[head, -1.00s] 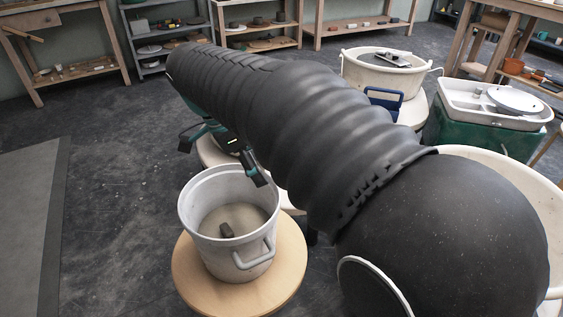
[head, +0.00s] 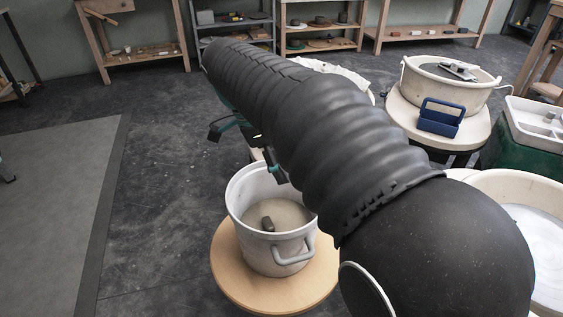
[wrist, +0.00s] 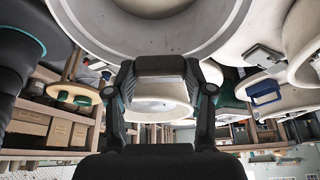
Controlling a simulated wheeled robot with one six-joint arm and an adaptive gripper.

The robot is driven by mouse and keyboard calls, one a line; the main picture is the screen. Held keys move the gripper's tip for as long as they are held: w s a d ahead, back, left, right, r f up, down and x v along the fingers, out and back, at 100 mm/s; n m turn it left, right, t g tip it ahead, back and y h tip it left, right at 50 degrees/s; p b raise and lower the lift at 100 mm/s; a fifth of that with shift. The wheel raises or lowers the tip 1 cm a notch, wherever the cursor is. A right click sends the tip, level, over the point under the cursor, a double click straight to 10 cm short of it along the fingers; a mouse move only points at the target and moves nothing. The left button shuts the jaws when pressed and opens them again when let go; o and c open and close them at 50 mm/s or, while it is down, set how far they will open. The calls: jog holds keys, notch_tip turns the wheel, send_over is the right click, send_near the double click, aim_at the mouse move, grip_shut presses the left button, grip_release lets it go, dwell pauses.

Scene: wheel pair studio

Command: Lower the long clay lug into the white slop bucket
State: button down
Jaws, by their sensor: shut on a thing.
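The white slop bucket (head: 243,225) stands upright on a round wooden stand, with greyish slop inside. I cannot tell how far this block hangs over the bucket. The head view hides it.
The round wooden stand (head: 235,277) bears the bucket. To the right are a pale tub (head: 490,98) and a blue caddy (head: 440,118) on a round table. A large white basin (head: 478,182) lies beside my arm. The floor at left is clear up to a grey mat (head: 55,200).

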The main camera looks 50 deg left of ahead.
dwell(0.3)
jog(key=b, duration=0.8)
send_over(281, 224)
jog(key=shift+f, duration=5.9)
jog(key=shift+f, duration=0.3)
jog(key=shift+c, duration=1.7)
grip_release()
jog(key=shift+r, duration=0.1)
jog(key=v, duration=1.1)
jog(key=shift+s+a+r, duration=0.15)
jog(key=shift+a+r, duration=0.05)
jog(key=shift+r, duration=0.15)
